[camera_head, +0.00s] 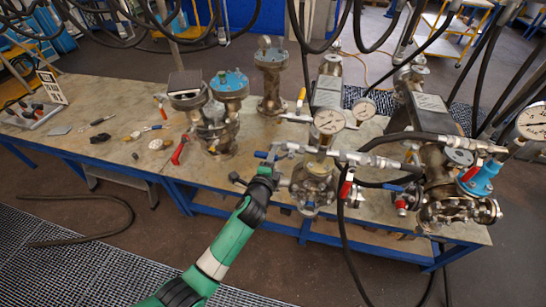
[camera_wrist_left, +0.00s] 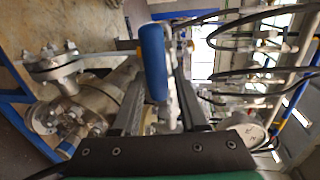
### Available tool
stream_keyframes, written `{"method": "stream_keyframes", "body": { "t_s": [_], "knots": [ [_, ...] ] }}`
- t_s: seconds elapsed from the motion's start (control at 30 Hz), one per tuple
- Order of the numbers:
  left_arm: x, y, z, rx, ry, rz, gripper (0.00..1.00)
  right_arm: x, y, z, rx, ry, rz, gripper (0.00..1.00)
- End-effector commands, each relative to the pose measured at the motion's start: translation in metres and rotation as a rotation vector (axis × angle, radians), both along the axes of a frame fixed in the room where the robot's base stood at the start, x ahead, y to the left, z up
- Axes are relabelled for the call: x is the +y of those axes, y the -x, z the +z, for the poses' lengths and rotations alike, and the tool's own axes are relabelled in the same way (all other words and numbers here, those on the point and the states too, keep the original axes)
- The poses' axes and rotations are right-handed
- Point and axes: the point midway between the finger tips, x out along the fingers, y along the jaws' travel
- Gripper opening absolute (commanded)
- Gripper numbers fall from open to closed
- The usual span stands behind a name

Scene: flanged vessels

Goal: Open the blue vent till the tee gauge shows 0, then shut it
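The blue vent handle (camera_head: 263,155) is beside the tee gauge (camera_head: 328,122), on the middle vessel assembly's pipework. My left gripper (camera_head: 262,172) is at this handle, its arm reaching up from the lower left. In the left wrist view the blue handle (camera_wrist_left: 154,62) lies between the two fingers of my left gripper (camera_wrist_left: 158,100), which stand apart with gaps at its sides. The gauge has a white round dial; its needle is too small to read surely. A round dial (camera_wrist_left: 250,132) also shows in the left wrist view. My right gripper is not in view.
Red-handled valves (camera_head: 345,188) and another blue-handled valve (camera_head: 393,187) are close by on the right. A blue-topped vessel (camera_head: 229,85) stands to the left on the workbench (camera_head: 95,88). Black hoses hang over the right side. Loose tools lie on the left of the bench.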

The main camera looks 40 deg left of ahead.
Motion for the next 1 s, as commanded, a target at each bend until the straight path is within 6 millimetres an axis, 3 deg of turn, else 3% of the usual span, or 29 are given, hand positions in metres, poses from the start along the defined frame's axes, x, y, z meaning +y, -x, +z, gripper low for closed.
{"method": "stream_keyframes", "body": {
  "t_s": [0.07, 0.47, 0.73, 1.0],
  "knots": [
    [0.000, 0.000, 0.000, 0.000, 0.001, 0.000, 0.59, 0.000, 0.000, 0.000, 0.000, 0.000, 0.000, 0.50],
    [-0.004, 0.007, 0.001, 0.002, 0.003, 0.000, 0.59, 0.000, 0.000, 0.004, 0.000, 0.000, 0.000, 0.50],
    [-0.027, 0.054, 0.013, 0.002, 0.003, -0.002, 0.59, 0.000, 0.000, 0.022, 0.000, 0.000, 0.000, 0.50],
    [-0.049, 0.097, 0.021, 0.001, 0.002, -0.001, 0.59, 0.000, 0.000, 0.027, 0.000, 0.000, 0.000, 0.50]
  ]
}}
